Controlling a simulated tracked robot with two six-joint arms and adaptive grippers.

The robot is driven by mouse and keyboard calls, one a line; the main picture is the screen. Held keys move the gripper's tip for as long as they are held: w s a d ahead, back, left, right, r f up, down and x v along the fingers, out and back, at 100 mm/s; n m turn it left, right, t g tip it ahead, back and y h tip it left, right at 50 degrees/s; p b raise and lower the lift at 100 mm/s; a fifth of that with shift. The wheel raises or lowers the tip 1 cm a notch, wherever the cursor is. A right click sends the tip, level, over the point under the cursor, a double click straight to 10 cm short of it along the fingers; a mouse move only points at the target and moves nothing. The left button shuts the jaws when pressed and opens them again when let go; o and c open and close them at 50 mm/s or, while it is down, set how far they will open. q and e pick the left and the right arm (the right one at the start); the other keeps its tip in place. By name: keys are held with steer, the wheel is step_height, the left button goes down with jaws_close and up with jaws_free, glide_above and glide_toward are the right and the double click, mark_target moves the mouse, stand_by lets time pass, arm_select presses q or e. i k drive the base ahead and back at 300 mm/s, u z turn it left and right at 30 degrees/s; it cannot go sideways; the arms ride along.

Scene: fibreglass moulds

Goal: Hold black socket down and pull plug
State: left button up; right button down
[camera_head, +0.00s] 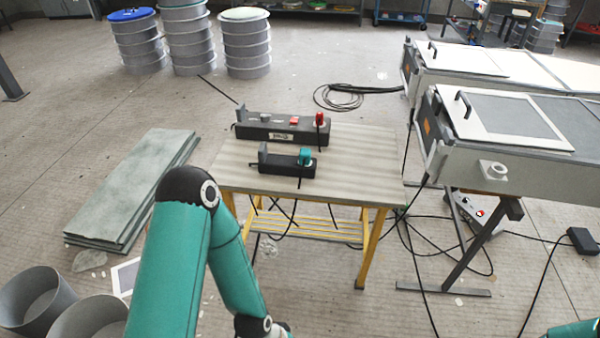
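Two black socket blocks lie on a small wooden table with yellow legs (375,185). The longer, rear black socket (268,133) has a red plug (319,120) upright at its right end and small red and grey parts on top. The shorter, front black socket (276,166) has a teal plug (305,157) near its right end, with a dark cable hanging below it. My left arm comes in from the bottom left, and its wrist drops to the bottom edge, in front of the table. Only a bit of my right arm shows at the bottom right corner. Both grippers are out of frame.
Grey boards (135,185) are stacked on the floor left of the table. Mould benches (515,120) stand at the right. Cables run from the table across the floor towards a black box (582,240). The table's right part is bare.

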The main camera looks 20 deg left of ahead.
mark_target(305, 154)
steer(key=z, duration=0.05)
steer(key=i, duration=1)
steer(key=u, duration=0.05)
